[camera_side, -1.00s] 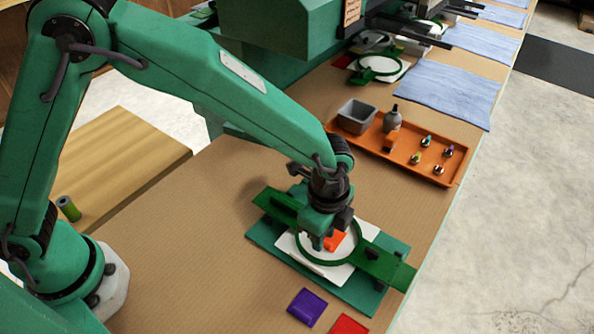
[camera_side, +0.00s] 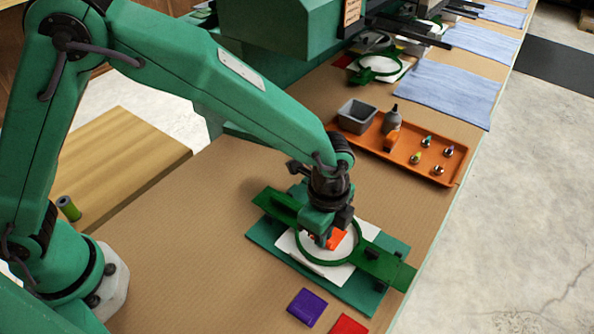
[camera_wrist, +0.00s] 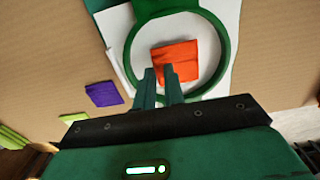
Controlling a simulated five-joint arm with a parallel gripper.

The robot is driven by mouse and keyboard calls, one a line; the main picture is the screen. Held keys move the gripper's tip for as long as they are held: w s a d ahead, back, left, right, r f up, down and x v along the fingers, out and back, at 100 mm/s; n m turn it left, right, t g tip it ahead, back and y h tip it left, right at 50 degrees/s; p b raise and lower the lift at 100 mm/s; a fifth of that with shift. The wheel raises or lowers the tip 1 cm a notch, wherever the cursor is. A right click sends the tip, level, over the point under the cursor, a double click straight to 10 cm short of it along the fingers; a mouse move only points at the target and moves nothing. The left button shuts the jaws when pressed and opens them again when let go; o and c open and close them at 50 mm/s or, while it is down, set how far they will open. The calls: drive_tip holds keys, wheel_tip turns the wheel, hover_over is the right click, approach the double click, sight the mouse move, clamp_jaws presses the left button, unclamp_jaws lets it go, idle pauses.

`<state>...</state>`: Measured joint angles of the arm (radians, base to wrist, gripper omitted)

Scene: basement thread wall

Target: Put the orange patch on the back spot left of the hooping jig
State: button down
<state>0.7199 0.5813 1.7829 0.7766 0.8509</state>
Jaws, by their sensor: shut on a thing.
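The orange patch (camera_side: 338,238) is over the white fabric inside the green hoop (camera_side: 359,253) of the hooping jig (camera_side: 262,241). In the wrist view the patch (camera_wrist: 178,58) looks square and slightly creased. My gripper (camera_side: 325,241) points down over the hoop, its fingers shut on the patch's near edge. In the wrist view the fingertips (camera_wrist: 161,74) meet the patch at its lower left part. I cannot tell whether the patch touches the fabric or is just above it. The back spot left of the jig is not clearly marked in either view.
A purple patch (camera_side: 307,307) and a red patch (camera_side: 348,325) lie on the table in front of the jig. An orange tray (camera_side: 436,174) with a grey bin (camera_side: 357,117), bottle and small bobbins stands behind. The brown table left of the jig is clear.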

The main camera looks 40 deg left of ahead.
drive_tip(key=shift+r, duration=2.2)
drive_tip(key=shift+s, duration=0.1)
drive_tip(key=shift+s, duration=0.6)
drive_tip(key=s+a, duration=0.4)
drive_tip(key=s, duration=0.8)
drive_tip(key=shift+s, duration=0.2)
drive_tip(key=shift+f, duration=0.3)
drive_tip(key=shift+f, duration=1.55)
drive_tip(key=shift+f, duration=0.7)
